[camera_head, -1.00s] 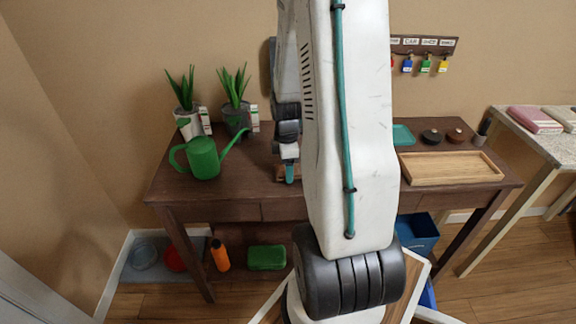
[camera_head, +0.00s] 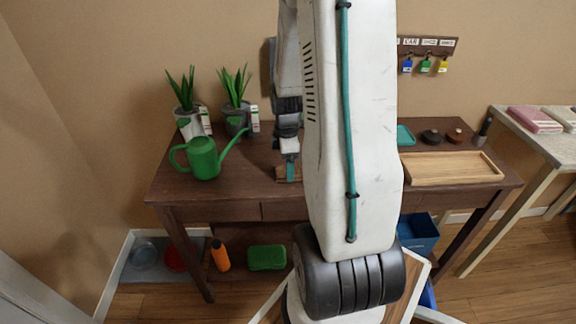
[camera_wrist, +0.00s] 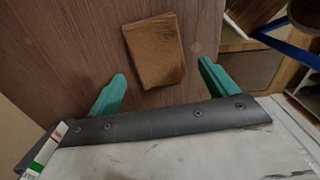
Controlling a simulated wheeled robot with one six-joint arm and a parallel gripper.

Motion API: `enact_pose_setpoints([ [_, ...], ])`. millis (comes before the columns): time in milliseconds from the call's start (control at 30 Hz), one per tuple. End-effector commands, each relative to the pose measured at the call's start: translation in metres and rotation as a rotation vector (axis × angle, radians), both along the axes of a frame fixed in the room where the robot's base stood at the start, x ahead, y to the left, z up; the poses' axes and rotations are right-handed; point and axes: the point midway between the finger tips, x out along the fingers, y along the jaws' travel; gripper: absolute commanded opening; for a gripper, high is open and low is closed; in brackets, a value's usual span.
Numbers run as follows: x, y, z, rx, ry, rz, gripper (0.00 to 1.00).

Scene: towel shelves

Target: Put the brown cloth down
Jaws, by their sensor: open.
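The brown cloth (camera_wrist: 156,50) lies folded into a small rectangle on the dark wooden table in the wrist view. A sliver of the cloth (camera_head: 281,173) shows beside my gripper in the head view; the rest is hidden by my arm. My gripper (camera_wrist: 162,72) is open, its two teal fingers apart on either side of the cloth's near end, and nothing is held between them. In the head view my gripper (camera_head: 291,171) is low over the table, partly hidden by my arm.
A green watering can (camera_head: 204,158) and two potted plants (camera_head: 237,105) stand left on the table (camera_head: 230,212). A blue bin (camera_head: 418,235) sits below.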

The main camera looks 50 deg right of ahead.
Motion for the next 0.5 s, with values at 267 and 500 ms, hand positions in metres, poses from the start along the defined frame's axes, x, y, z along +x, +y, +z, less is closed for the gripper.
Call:
enact_pose_setpoints([
  [267, 0.004, -0.002, 0.044, -0.002, -0.002, 0.0, 0.85],
  [500, 0.011, 0.033, 0.086, -0.011, -0.016, -0.065, 0.85],
])
